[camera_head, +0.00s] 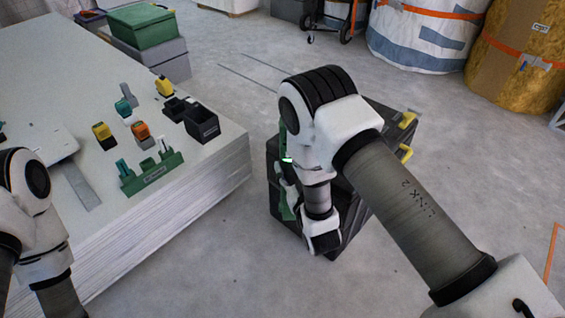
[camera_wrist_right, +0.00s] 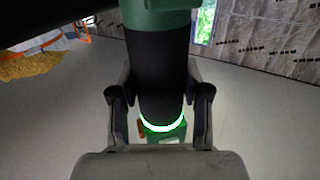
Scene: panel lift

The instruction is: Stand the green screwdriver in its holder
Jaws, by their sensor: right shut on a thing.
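My right gripper (camera_wrist_right: 160,110) is shut around the black grip of the green screwdriver (camera_wrist_right: 160,60), a green and black power tool with a glowing green ring. In the head view, the screwdriver's lit ring (camera_head: 287,159) shows beside my right wrist, off the table's right side; my arm hides most of the tool and the fingers. On the table stand a labelled green rack (camera_head: 152,175) with several upright tools and a labelled open black box (camera_head: 202,125). I cannot tell which is the screwdriver's holder. My left arm shows at the left edge, but its gripper does not show.
The table (camera_head: 215,165) also carries yellow, orange and teal tools, a small black container (camera_head: 174,108) and a grey strip (camera_head: 80,187). A dark case (camera_head: 345,215) with yellow latches stands on the floor behind my right arm. Green and grey boxes (camera_head: 142,27) stand at the back.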

